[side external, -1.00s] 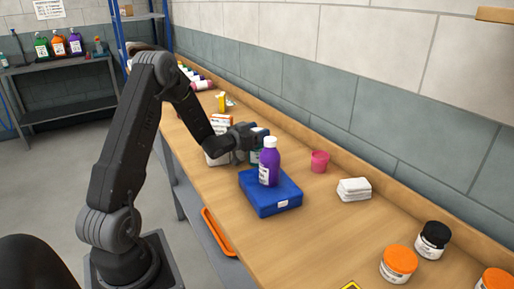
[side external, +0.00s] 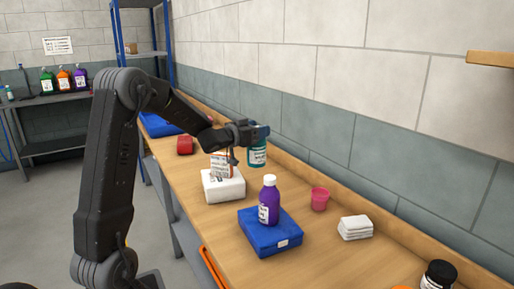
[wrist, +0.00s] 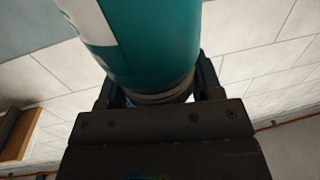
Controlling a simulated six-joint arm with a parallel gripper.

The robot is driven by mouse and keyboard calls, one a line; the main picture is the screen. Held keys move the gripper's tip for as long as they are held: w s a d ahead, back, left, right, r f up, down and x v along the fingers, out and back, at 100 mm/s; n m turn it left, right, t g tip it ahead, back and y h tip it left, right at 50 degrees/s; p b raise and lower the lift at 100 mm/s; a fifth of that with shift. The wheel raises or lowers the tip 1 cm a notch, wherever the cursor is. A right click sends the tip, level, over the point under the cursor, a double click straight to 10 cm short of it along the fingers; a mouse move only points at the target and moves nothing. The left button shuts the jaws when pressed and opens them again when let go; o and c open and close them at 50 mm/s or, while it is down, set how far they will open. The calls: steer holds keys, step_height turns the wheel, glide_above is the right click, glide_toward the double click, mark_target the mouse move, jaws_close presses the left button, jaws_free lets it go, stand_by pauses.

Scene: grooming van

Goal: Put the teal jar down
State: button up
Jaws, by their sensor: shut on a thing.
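The teal jar (side external: 257,156) has a white label and hangs from my gripper (side external: 252,133) in the side view. It appears to be in the air, in front of the wall and the bench's back ledge. In the wrist view the teal jar (wrist: 152,45) fills the top middle, with its narrower end between the two fingers of my gripper (wrist: 155,90). The fingers are shut on it. The jar's far end is cut off in the wrist view.
On the wooden bench (side external: 300,270), a purple bottle (side external: 269,204) stands on a blue case (side external: 265,240). A white box (side external: 222,188) bears a small carton (side external: 221,165). A pink cup (side external: 319,199) and white stack (side external: 355,228) stand to the right. Some bare bench lies between them.

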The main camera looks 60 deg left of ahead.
step_height(320, 180, up, 3)
steer(key=shift+f, duration=0.1)
steer(key=shift+w, duration=0.25)
steer(key=w+f, duration=0.7)
steer(key=w, duration=0.2)
step_height(320, 180, down, 10)
steer(key=shift+w+d, duration=0.25)
steer(key=shift+d, duration=0.2)
steer(key=o, duration=1.3)
